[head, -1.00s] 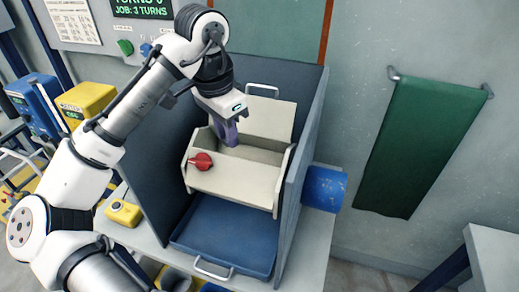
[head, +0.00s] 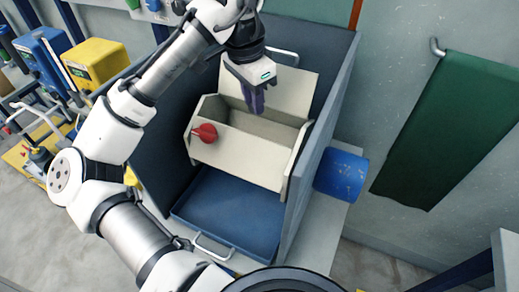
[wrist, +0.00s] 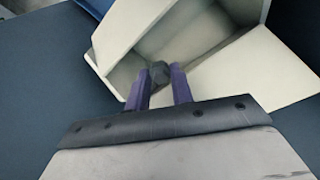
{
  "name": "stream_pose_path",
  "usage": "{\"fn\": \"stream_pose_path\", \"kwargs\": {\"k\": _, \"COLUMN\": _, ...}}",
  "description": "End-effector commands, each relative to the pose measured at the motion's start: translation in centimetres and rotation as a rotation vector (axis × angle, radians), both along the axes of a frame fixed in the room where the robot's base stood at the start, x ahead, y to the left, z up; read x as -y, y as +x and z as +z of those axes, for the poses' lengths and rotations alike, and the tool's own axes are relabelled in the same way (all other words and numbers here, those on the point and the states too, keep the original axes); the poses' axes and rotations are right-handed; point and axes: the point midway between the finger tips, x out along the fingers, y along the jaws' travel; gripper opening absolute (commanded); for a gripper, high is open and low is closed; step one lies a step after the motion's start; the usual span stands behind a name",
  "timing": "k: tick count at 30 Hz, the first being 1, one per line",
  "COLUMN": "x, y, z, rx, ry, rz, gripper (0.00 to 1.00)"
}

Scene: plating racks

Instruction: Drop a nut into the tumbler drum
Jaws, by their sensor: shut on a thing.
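The tumbler drum (head: 238,148) is a cream, open-topped box with its lid (head: 292,92) raised at the back and a red knob (head: 204,133) on its front left. My gripper (head: 256,107) points down at the drum's opening, its purple fingers near the back part. In the wrist view my gripper (wrist: 160,85) is shut on a small dark grey nut (wrist: 159,71), held at the fingertips with the hollow drum (wrist: 191,35) behind it. The nut cannot be made out in the head view. How far it is above the drum floor is unclear.
Tall grey-blue panels (head: 322,150) enclose the drum at the sides and back. A blue tray (head: 232,212) with a handle lies below it. A blue cylinder (head: 341,175) sticks out on the right. A green cloth (head: 445,125) hangs on the wall; yellow (head: 97,65) and blue boxes stand left.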

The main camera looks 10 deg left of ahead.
Motion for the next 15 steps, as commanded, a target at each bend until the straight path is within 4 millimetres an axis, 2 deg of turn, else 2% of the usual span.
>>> {"fn": "stream_pose_path", "kwargs": {"k": 1, "x": -0.03, "y": 0.00, "z": -1.01, "rx": 0.001, "ry": 0.001, "rz": 0.001, "gripper": 0.00}}
{"fn": "stream_pose_path", "kwargs": {"k": 3, "x": -0.03, "y": 0.01, "z": -1.35, "rx": 0.001, "ry": 0.001, "rz": 0.001, "gripper": 0.00}}
{"fn": "stream_pose_path", "kwargs": {"k": 13, "x": -0.02, "y": 0.00, "z": -1.32, "rx": 0.001, "ry": 0.001, "rz": 0.001, "gripper": 0.00}}
{"fn": "stream_pose_path", "kwargs": {"k": 14, "x": -0.02, "y": 0.00, "z": -1.32, "rx": 0.001, "ry": 0.001, "rz": 0.001, "gripper": 0.27}}
{"fn": "stream_pose_path", "kwargs": {"k": 15, "x": -0.02, "y": 0.00, "z": -1.32, "rx": 0.001, "ry": 0.001, "rz": 0.001, "gripper": 0.32}}
